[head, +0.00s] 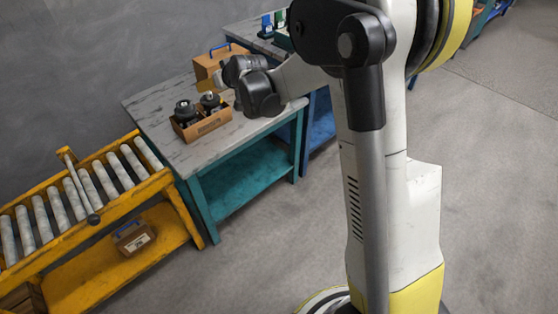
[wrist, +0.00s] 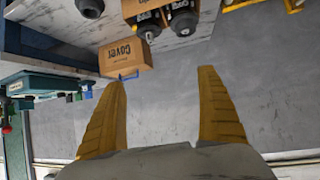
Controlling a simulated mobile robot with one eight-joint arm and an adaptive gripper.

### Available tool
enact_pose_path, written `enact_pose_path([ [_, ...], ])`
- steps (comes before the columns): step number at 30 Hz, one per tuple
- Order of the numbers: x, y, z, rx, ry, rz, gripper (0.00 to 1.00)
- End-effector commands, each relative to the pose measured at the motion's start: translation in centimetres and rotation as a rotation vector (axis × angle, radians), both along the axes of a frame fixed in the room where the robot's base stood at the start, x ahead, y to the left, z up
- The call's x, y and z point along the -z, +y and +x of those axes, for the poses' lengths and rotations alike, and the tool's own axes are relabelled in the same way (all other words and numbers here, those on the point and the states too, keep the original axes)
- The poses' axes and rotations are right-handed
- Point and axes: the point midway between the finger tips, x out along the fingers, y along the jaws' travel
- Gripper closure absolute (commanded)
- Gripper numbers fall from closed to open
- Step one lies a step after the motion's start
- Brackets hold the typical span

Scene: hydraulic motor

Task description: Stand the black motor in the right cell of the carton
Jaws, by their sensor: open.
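The open brown carton (head: 208,125) stands on the grey-topped table, with two black motors in it. One motor (head: 185,111) is in the left part and the other motor (head: 210,101) in the right part; both look upright. The carton (wrist: 132,8) also shows at the top of the wrist view, partly cut off, with the motors (wrist: 183,22) beside its wall there. My gripper (wrist: 162,78) is open and empty, its yellow fingers wide apart. In the head view it is above the table behind the carton, partly hidden by my arm.
A brown box marked "Cover" (wrist: 126,58) with a blue handle stands farther back on the table (head: 150,107). A dark round thing (wrist: 90,8) is at the wrist view's top left. A yellow roller conveyor (head: 95,185) adjoins the table at left.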

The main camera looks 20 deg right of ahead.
Motion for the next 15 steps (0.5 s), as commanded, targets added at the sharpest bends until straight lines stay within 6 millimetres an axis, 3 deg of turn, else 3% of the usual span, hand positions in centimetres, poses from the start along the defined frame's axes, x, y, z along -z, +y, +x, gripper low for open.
enact_pose_path([
  [1,-1.9,0.1,-2.8,0.003,0.026,0.0,0.15],
  [6,-5.8,-0.1,-12.2,0.024,0.118,-0.001,0.15],
  [11,-7.0,-0.4,-21.8,0.052,0.204,-0.007,0.15],
  [15,-6.2,-0.9,-30.1,0.084,0.276,-0.012,0.15],
])
